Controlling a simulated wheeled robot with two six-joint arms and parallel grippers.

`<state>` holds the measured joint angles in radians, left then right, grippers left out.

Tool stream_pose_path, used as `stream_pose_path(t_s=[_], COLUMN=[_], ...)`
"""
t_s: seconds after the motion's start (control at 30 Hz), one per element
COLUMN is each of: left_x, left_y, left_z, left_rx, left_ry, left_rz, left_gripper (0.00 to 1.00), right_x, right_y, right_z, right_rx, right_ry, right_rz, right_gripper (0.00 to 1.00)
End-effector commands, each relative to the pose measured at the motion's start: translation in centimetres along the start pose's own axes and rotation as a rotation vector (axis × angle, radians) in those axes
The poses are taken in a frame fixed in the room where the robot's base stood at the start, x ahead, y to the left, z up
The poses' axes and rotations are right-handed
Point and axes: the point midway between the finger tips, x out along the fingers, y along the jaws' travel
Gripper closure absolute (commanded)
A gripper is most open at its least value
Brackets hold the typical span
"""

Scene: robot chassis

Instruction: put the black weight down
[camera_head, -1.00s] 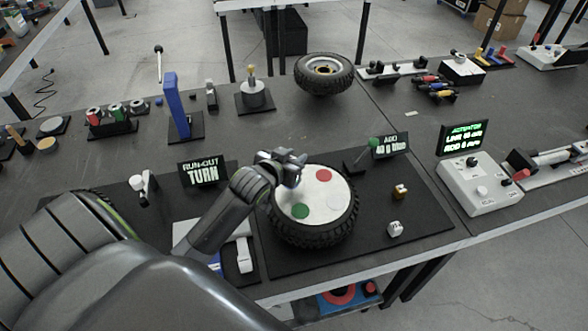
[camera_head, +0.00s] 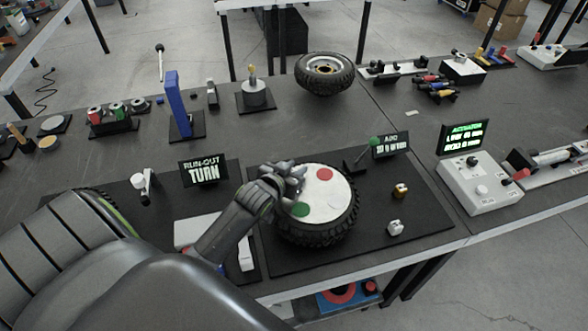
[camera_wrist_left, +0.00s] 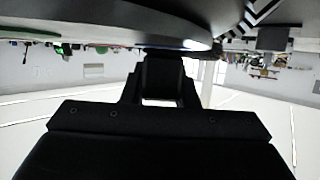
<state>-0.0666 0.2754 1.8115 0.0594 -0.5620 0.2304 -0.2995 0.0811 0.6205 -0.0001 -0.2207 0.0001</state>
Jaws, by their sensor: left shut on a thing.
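My left gripper (camera_head: 287,181) is over the left edge of the white disc face of the lying wheel (camera_head: 318,239). The disc has a red, a green and a pale spot. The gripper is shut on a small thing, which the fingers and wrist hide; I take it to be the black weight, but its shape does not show. In the left wrist view the dark fingers (camera_wrist_left: 161,78) are close to the wheel's underside-like dark rim at the top. Whether the held thing touches the wheel cannot be told. My right gripper is not in view.
The wheel lies on a black mat (camera_head: 420,215). A run-out sign (camera_head: 204,172) stands behind left, an add sign (camera_head: 391,145) with a green-knobbed lever (camera_head: 366,150) behind right. Two small blocks, brass (camera_head: 401,191) and white (camera_head: 396,228), are to the right. The mat's right side is mostly free.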

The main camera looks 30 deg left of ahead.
Motion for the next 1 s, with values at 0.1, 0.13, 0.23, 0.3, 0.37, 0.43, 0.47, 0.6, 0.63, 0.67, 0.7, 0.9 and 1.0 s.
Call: stream_pose_path(t_s=[0.1, 0.13, 0.23, 0.3, 0.37, 0.43, 0.47, 0.6, 0.63, 0.67, 0.7, 0.9, 1.0], left_x=[0.2, 0.2, 0.2, 0.2, 0.2, 0.2, 0.2, 0.2, 0.2, 0.2, 0.1, -1.1, -2.8], left_y=[-0.1, -0.1, -0.1, 0.0, 0.0, 0.0, 0.0, 0.0, 0.0, 0.0, 0.0, 0.0, -0.1], left_z=[1.4, 1.5, 1.7, 1.8, 1.9, 1.9, 1.9, 2.0, 2.0, 1.9, 1.8, 0.9, 0.6], left_rx=[-0.008, -0.008, -0.010, -0.011, -0.012, -0.013, -0.014, -0.016, -0.016, -0.016, -0.016, -0.013, -0.010], left_ry=[-0.020, -0.021, -0.025, -0.027, -0.028, -0.028, -0.029, -0.030, -0.030, -0.030, -0.030, -0.029, -0.023], left_rz=[-0.003, -0.003, -0.003, -0.003, -0.003, -0.003, -0.003, -0.003, -0.003, -0.003, -0.002, -0.003, -0.003], left_gripper=[0.95, 0.95, 0.72, 0.63, 0.55, 0.52, 0.52, 0.52, 0.52, 0.52, 0.52, 0.52, 0.52], right_x=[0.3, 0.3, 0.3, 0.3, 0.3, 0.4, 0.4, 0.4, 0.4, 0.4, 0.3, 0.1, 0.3], right_y=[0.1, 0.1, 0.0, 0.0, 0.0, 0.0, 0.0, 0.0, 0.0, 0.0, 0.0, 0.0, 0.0], right_z=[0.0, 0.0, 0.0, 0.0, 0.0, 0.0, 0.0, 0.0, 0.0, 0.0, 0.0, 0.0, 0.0], right_rx=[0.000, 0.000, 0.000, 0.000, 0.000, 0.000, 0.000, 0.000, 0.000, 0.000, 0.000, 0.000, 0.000], right_ry=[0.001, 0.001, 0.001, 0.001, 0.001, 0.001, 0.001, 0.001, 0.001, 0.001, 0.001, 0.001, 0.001], right_rz=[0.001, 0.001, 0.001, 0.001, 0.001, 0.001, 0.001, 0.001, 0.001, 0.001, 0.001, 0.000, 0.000], right_gripper=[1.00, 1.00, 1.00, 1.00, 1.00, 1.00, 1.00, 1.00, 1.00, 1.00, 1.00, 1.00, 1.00])
